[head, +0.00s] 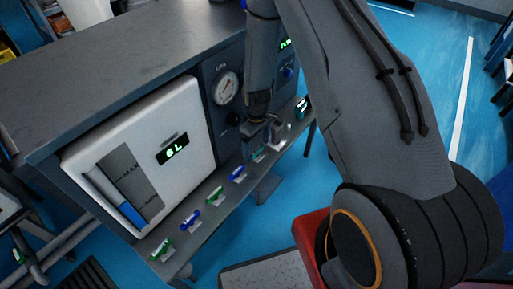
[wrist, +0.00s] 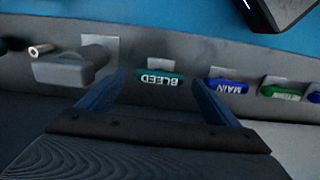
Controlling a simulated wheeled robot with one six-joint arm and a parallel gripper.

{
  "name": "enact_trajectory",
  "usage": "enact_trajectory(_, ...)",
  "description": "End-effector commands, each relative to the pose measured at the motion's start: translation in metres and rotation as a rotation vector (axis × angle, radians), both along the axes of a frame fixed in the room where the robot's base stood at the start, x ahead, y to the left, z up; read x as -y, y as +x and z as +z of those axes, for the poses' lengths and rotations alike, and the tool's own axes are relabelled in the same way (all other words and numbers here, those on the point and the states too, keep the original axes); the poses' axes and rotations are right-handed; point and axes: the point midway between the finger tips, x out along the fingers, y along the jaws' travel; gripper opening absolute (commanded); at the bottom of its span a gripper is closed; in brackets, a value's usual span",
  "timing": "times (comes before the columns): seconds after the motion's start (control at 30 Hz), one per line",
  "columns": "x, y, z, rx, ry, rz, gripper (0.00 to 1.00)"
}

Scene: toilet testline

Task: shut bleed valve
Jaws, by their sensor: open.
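The bleed valve handle (wrist: 160,78) is a small teal lever with white lettering "BLEED", upside down in the wrist view. It lies lengthwise along the grey ledge, in front of a pale plate. In the head view the bleed valve (head: 258,154) shows small, just below my gripper (head: 262,128). In the wrist view my gripper (wrist: 160,84) is open, one blue finger on either side of the handle. The fingers look apart from it; I cannot tell their height over the ledge.
A blue "MAIN" handle (wrist: 228,87) sits close beside the right finger, with a green handle (wrist: 284,93) beyond. A grey lever (wrist: 68,69) stands out left of the left finger. The bench (head: 110,75) carries a white "6L" cistern panel (head: 190,110) and a round gauge (head: 225,88).

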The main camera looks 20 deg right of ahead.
Motion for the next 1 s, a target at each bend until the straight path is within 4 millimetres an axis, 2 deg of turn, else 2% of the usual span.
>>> enact_trajectory(0.2, 0.000, 0.001, 0.038, 0.004, 0.000, -0.001, 0.84)
enact_trajectory(0.4, 0.000, 0.000, 0.062, 0.001, 0.000, -0.001, 0.84)
enact_trajectory(0.57, 0.000, 0.000, 0.069, 0.001, 0.000, -0.001, 0.84)
enact_trajectory(1.0, 0.001, 0.000, 0.069, 0.001, 0.000, -0.002, 0.84)
